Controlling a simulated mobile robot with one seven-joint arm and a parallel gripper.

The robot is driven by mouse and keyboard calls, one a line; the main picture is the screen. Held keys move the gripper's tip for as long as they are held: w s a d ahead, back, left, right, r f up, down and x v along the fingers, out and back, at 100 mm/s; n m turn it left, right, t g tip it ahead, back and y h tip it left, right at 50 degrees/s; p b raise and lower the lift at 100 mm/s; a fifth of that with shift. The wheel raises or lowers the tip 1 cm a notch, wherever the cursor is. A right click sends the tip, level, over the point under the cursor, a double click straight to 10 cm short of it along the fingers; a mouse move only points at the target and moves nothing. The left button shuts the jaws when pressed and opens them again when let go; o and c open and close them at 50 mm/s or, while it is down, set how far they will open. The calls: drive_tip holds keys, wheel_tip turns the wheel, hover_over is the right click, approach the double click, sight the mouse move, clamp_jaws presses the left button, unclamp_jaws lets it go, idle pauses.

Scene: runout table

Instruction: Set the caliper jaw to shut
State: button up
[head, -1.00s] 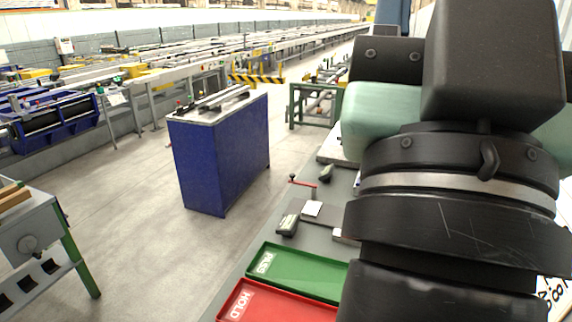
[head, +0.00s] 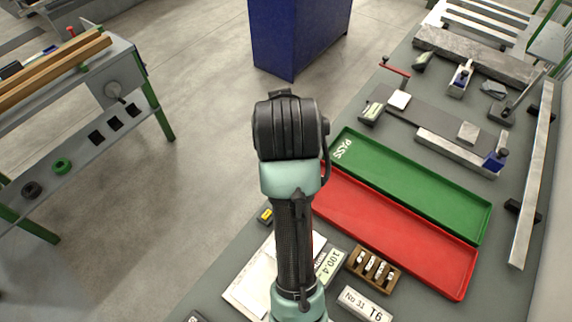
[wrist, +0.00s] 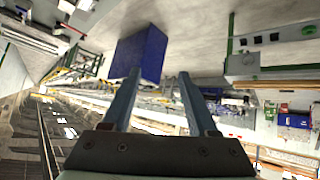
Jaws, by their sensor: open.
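My gripper (wrist: 158,74) shows in the wrist view with its two fingers apart and nothing between them. In the head view my arm rises in the middle and hides part of the bench; the fingers are not visible there. I cannot tell for certain which thing is the caliper. A long metal bar (head: 455,150) with a blue end piece lies at the right of the bench. A small metal block (head: 468,132) sits by it. Behind is a dark plate with a white block (head: 399,99), a grey display unit (head: 371,112) and a red crank handle (head: 396,69).
A green PASS tray (head: 420,190) and a red HOLD tray (head: 400,236) lie on the grey bench (head: 225,292). A blue cabinet (head: 298,35) stands behind; open floor lies left.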

drive_tip(key=s+d+f+g+p, duration=0.1)
drive_tip(key=s+f+g+p, duration=0.1)
drive_tip(key=s+f+g, duration=1.05)
drive_tip(key=f+t, duration=0.1)
drive_tip(key=f, duration=0.4)
drive_tip(key=f+t+b, duration=0.1)
drive_tip(key=f, duration=0.4)
drive_tip(key=s+f+t+b, duration=0.1)
drive_tip(key=f, duration=0.4)
drive_tip(key=shift+f+n, duration=0.3)
clamp_jaws()
